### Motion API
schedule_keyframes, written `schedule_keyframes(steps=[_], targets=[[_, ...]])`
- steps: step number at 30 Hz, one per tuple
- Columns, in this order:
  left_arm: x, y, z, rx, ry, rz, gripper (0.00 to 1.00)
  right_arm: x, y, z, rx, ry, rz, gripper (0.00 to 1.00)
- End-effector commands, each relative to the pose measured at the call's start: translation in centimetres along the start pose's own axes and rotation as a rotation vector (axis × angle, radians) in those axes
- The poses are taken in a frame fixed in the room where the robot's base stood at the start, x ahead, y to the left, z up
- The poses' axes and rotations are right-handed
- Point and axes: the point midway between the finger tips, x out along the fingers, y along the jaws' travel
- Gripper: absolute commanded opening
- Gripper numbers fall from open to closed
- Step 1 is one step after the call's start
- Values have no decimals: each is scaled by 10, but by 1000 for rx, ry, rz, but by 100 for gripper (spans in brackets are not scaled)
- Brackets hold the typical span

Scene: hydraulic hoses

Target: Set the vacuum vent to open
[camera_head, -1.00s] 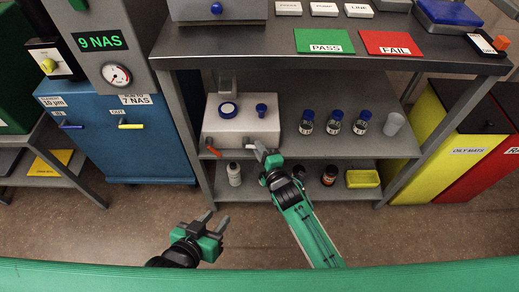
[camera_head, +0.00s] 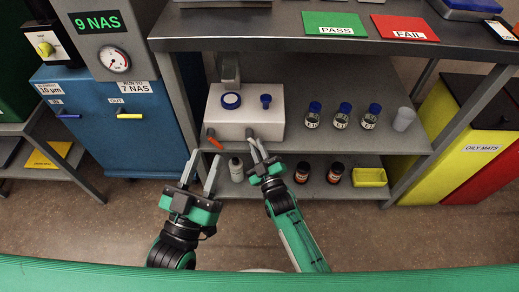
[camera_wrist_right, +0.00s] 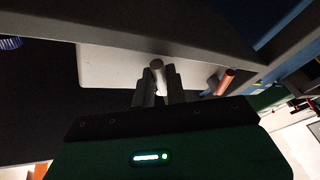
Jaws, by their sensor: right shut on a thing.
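A white box (camera_head: 235,120) with a round blue-ringed cap (camera_head: 231,101) and a blue knob (camera_head: 266,99) on top stands on the middle shelf. An orange lever (camera_head: 214,140) and a small grey stub (camera_head: 250,132) stick out of its front; which one is the vacuum vent I cannot tell. My right gripper (camera_head: 258,149) is at the box's front. In the right wrist view its fingers are closed around the grey stub (camera_wrist_right: 157,64), with the orange lever (camera_wrist_right: 225,80) apart to the right. My left gripper (camera_head: 202,172) is open and empty, pointing up, below and left of the orange lever.
Several blue-capped bottles (camera_head: 343,115) and a cup (camera_head: 403,119) stand right of the box. The lower shelf holds a grey bottle (camera_head: 236,169), brown bottles (camera_head: 335,173) and a yellow tray (camera_head: 369,177). A shelf post (camera_head: 178,110) and blue cabinet (camera_head: 115,150) are left.

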Motion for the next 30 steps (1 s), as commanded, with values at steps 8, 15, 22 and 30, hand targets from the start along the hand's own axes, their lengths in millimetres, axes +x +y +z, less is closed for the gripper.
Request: schedule_keyframes(steps=[8,15,22,30], targets=[[5,-3,-22,17,124,2,35,0,-4,1,68,12,27,0],[5,-4,-26,20,143,2,35,0,-5,1,79,14,31,0],[5,-4,-26,20,142,2,35,0,-5,1,78,14,30,0],[6,-4,-25,20,141,2,35,0,-4,1,77,15,31,35]])
